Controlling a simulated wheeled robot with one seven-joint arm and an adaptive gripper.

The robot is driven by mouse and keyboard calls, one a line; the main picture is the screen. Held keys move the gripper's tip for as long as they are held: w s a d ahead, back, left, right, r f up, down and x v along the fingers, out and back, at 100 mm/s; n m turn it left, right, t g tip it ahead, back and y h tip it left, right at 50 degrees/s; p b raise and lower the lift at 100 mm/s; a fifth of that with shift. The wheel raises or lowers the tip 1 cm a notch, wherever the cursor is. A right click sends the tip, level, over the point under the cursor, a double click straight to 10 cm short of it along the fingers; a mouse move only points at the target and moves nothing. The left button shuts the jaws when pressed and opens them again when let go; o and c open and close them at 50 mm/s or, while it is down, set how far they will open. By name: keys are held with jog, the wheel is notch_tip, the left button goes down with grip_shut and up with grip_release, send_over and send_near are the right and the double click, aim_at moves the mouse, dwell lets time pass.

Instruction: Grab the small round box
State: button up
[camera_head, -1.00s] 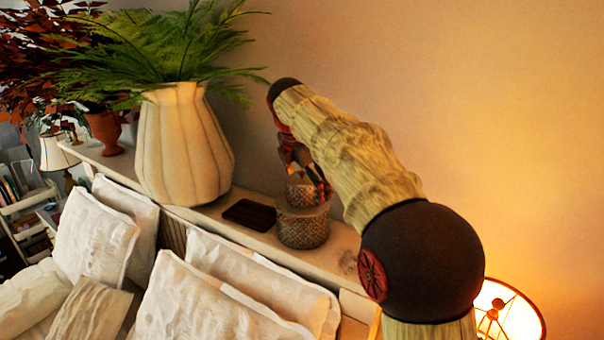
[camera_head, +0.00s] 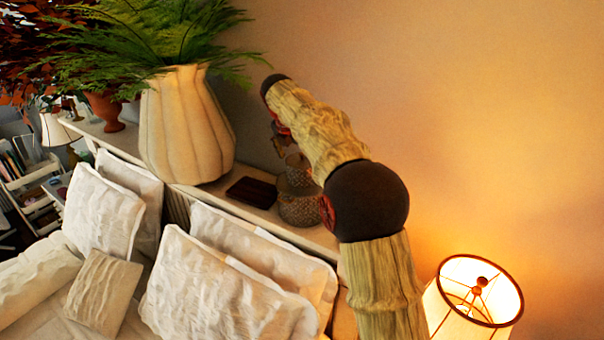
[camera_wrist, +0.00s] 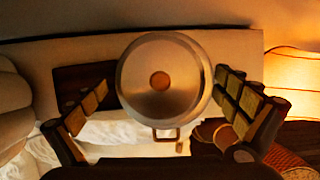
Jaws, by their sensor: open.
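A small round box (camera_head: 298,170) with a patterned side shows above a larger round box (camera_head: 300,208) on the ledge behind the bed. My arm partly hides both. In the wrist view, a round metallic lid (camera_wrist: 140,85) with a brown centre knob and a small clasp at its lower rim faces the camera; it appears to be the small round box. My gripper (camera_wrist: 162,103) is open, with one finger row on each side of the lid. Clear finger contact does not show. In the head view, the fingertips are mostly hidden behind my arm.
A large cream vase (camera_head: 185,130) with a fern stands left on the ledge (camera_head: 215,195). A dark flat box (camera_head: 252,191) lies between vase and round boxes. Pillows (camera_head: 225,290) lie below. A lit lamp (camera_head: 475,300) stands lower right.

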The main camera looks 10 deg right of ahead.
jog(key=shift+x, duration=0.75)
jog(key=shift+c, duration=0.3)
jog(key=c, duration=1.1)
jog(key=shift+c, duration=0.5)
jog(key=shift+r, duration=0.1)
